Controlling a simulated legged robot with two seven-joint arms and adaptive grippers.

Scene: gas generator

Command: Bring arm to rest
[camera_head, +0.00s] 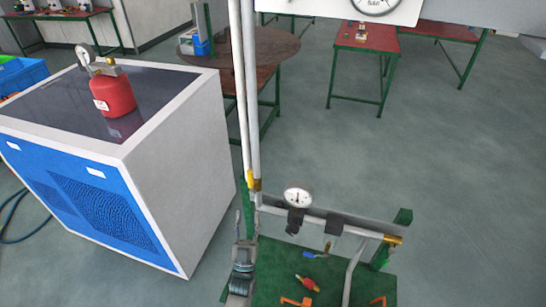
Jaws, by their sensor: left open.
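My left gripper (247,226) is at the lower middle, with its grey wrist coming up from the bottom edge. Its thin fingers point up and are apart, with nothing seen held between them. It is just left of the white pipes (250,120) and close to the brass fitting (253,184); I cannot tell whether it touches them. My right gripper is not in view.
A pressure gauge (298,197) sits on the horizontal pipe (350,228), above a green base (275,270) with orange and red-yellow parts. A white-blue machine (185,165) bearing a red canister (114,95) stands left. Open floor (460,170) lies right.

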